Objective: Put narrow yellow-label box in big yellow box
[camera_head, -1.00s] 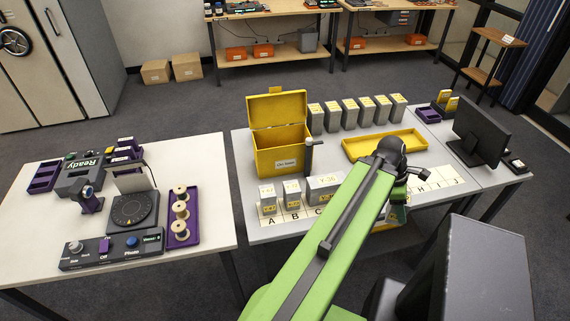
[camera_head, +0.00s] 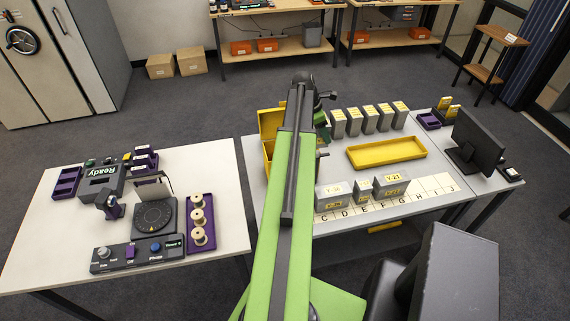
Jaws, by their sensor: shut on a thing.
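The big yellow box (camera_head: 268,122) stands at the back left of the right-hand table with its lid raised. My arm hides most of it. My gripper (camera_head: 322,135) is over the table at the right side of this box, mostly hidden by my arm. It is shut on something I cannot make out. In the front row on the lettered strip stand a grey box with yellow label (camera_head: 333,196), a narrow grey yellow-label box (camera_head: 364,186) and a wider one marked V-21 (camera_head: 391,187). The strip's left end is behind my arm.
Several narrow grey boxes (camera_head: 370,119) stand along the back edge. A shallow yellow tray (camera_head: 386,152) lies in the middle, with a monitor (camera_head: 478,140) to the right. A left table holds a dial device (camera_head: 155,216) and a purple spool tray (camera_head: 203,240).

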